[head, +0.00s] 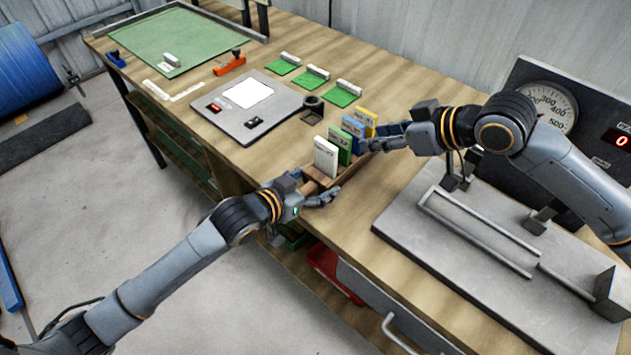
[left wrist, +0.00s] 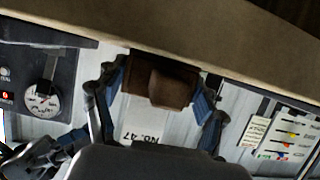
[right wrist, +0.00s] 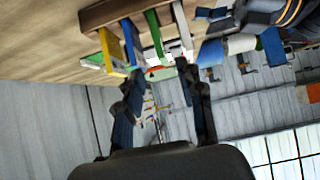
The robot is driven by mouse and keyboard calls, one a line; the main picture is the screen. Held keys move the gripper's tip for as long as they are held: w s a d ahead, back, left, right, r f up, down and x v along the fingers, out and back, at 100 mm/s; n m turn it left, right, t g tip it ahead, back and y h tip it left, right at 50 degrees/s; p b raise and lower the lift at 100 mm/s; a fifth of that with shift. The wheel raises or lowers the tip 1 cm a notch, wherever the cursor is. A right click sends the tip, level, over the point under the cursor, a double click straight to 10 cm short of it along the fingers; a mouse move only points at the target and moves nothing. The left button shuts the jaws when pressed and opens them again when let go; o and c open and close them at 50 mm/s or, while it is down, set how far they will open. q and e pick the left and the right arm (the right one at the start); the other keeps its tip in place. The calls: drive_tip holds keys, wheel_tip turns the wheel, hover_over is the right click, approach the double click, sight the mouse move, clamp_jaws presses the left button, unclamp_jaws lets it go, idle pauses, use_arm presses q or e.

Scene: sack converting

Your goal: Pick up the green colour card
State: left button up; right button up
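The green colour card (head: 345,151) stands upright in a wooden card rack (head: 349,174) at the table's front edge, between a white card (head: 326,157) and a blue card (head: 354,133). The right wrist view also shows the green card (right wrist: 154,33). My right gripper (head: 374,143) is beside the rack, close to the cards; its fingers (right wrist: 160,75) are apart with nothing between them. My left gripper (head: 328,193) is at the rack's near end. Its fingers (left wrist: 162,85) are spread either side of a brown wooden part (left wrist: 172,85); I cannot tell if they touch it.
A yellow card (head: 367,118) stands at the rack's far end. A grey scale (head: 222,124) and a dark ring-shaped holder (head: 313,108) are behind the rack. Several green pads with white blocks lie farther back. A large metal platform (head: 450,235) with a dial fills the right.

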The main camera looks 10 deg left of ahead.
sight(351, 145)
use_arm(q)
drive_tip(key=c, duration=0.5)
drive_tip(key=shift+o, duration=0.2)
use_arm(e)
drive_tip(key=c, duration=0.3)
drive_tip(key=shift+w+a+f+t+y, duration=0.4)
drive_tip(key=shift+w+a+f+y, duration=0.15)
drive_tip(key=shift+w+a+f, duration=0.55)
drive_tip(key=shift+w+a+f+t+y, duration=0.4)
drive_tip(key=shift+w+a+f+y, duration=0.3)
drive_tip(key=shift+a+f, duration=0.7)
drive_tip(key=shift+w+a+f+t+y, duration=0.45)
drive_tip(key=shift+w+a+f, duration=0.55)
drive_tip(key=shift+a+f, duration=0.25)
